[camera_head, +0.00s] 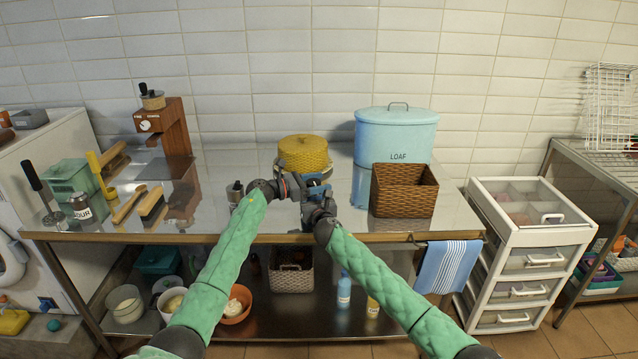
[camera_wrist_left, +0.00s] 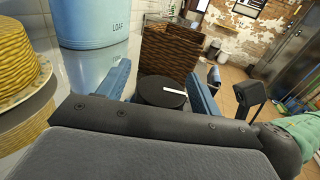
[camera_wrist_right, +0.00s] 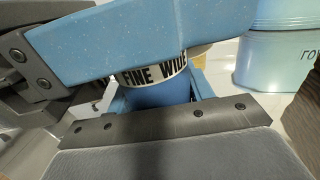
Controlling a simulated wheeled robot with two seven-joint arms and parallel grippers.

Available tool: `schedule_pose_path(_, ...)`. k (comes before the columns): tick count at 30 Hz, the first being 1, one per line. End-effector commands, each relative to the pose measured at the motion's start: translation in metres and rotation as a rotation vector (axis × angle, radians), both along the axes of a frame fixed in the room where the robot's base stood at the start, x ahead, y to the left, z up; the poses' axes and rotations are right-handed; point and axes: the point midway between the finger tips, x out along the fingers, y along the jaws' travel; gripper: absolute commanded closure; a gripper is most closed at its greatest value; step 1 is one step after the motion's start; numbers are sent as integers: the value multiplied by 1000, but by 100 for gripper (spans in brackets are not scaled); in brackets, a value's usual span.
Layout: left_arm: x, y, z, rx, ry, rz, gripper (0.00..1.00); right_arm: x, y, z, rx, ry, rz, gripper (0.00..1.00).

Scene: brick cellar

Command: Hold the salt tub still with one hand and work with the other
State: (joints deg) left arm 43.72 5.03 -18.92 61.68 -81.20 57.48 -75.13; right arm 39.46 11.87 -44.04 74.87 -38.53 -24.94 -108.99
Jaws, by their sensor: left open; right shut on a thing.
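The salt tub (camera_wrist_right: 158,92) is a blue round tub with a white band lettered FINE and WIDE in the right wrist view. My right gripper (camera_head: 318,193) is shut on its body. The tub's dark round top (camera_wrist_left: 160,88), with a white mark, shows in the left wrist view. My left gripper (camera_head: 298,183) is open, its blue fingers on either side of that top. A blue speckled finger crosses above the label in the right wrist view. In the head view the grippers mostly hide the tub. I cannot tell whether the left fingers touch it.
A yellow woven stack (camera_head: 303,153) stands close behind the grippers. A blue LOAF bin (camera_head: 393,137) and brown basket (camera_head: 404,192) stand to the right. Brushes (camera_head: 151,203) and a wooden grinder (camera_head: 166,128) are at left. The steel counter (camera_head: 225,170) has bare room between.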

Motion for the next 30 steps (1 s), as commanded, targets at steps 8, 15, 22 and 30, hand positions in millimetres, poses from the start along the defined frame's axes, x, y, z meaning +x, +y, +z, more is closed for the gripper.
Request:
schedule_pose_path(8, 1, -3, 0, 0, 0, 0, 35, 0, 0, 0, 0, 0, 0, 74)
schedule_pose_path(15, 1, -3, 0, 0, 0, 0, 70, 0, 0, 0, 0, 1, 0, 74)
schedule_pose_path(22, 1, -2, 0, 1, 0, -4, 80, 0, 0, 0, 0, 0, 0, 74)
schedule_pose_path(30, 1, -3, 0, 5, 1, -83, 80, 0, 0, 0, 0, 0, 0, 74)
